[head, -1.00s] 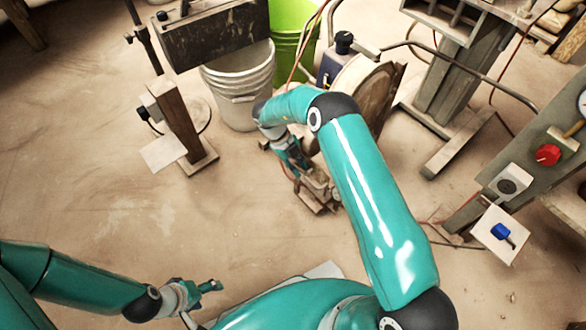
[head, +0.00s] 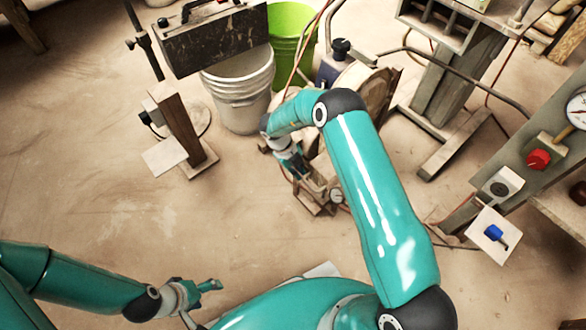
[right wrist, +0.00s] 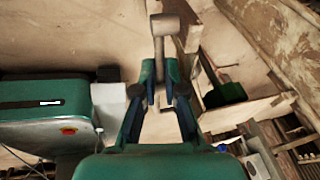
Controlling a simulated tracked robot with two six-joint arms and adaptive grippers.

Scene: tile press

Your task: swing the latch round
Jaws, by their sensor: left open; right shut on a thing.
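My right gripper (head: 298,172) hangs low in the middle of the head view, below the buckets. In the right wrist view its fingers (right wrist: 165,88) are shut on a grey T-shaped piece (right wrist: 165,25), whose stem runs between them and whose thick head is beyond the tips. I cannot tell whether this piece is fixed to anything. My left gripper (head: 212,286) is open and empty at the lower left, over the floor. A blue turning handle (head: 494,232), possibly the latch, sits on a white plate (head: 488,248) at the right, well away from both grippers.
A white bucket (head: 240,90) and a green bucket (head: 291,35) stand behind my right gripper. A wooden post (head: 181,130) stands to its left. A bench with a red knob (head: 539,159) and a gauge (head: 578,110) is at the right. The left floor is clear.

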